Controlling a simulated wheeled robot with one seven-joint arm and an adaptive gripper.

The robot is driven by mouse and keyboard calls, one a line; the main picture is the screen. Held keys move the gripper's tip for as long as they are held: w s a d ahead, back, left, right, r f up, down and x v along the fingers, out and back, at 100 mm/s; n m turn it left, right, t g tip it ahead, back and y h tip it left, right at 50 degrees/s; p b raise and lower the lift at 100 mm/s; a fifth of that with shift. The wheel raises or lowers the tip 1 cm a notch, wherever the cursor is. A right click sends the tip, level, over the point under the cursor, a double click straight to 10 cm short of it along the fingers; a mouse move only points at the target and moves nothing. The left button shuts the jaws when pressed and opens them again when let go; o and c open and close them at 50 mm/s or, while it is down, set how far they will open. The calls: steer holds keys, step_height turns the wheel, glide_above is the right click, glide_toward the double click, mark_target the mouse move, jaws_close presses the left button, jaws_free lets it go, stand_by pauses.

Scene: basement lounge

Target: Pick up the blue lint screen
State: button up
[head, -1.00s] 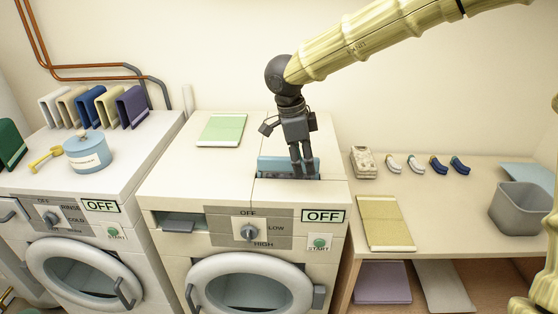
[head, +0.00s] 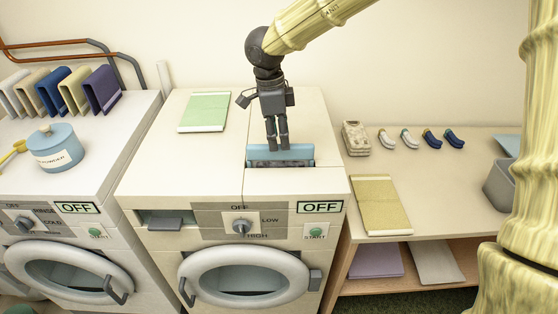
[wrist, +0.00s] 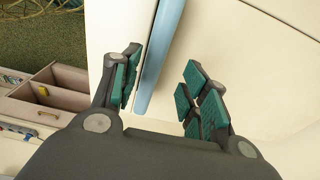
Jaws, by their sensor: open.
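The blue lint screen (head: 280,154) stands in a dark slot in the top of the right-hand machine, its light blue upper part showing above the slot. My gripper (head: 277,147) points down at it, with its fingertips by the screen's upper edge in the head view. In the wrist view, my gripper (wrist: 163,88) is open, with teal finger pads on both sides. The screen (wrist: 160,52) shows there as a blue strip between the fingers, closer to the left one. I cannot tell if a finger touches it. The screen's lower part is hidden in the slot.
A green folded cloth (head: 205,112) lies on the same machine top (head: 180,150). The machine on the left holds a blue tub (head: 54,150) and several upright slabs. The right table has a yellow folded cloth (head: 381,205), small curved items and a grey bin (head: 499,186).

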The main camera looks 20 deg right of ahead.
mark_target(280, 145)
steer(key=shift+s+f+p, duration=0.25)
steer(key=shift+f+p, duration=0.25)
steer(key=shift+f, duration=0.45)
steer(key=shift+s+f+p, duration=0.25)
steer(key=shift+f+p, duration=0.25)
steer(key=shift+f, duration=0.45)
steer(key=shift+w+d+f, duration=0.1)
steer(key=shift+d+f, duration=0.05)
steer(key=shift+f, duration=0.15)
steer(key=shift+s+r, duration=0.15)
steer(key=shift+s, duration=0.05)
steer(key=shift+c, duration=0.9)
jaws_close()
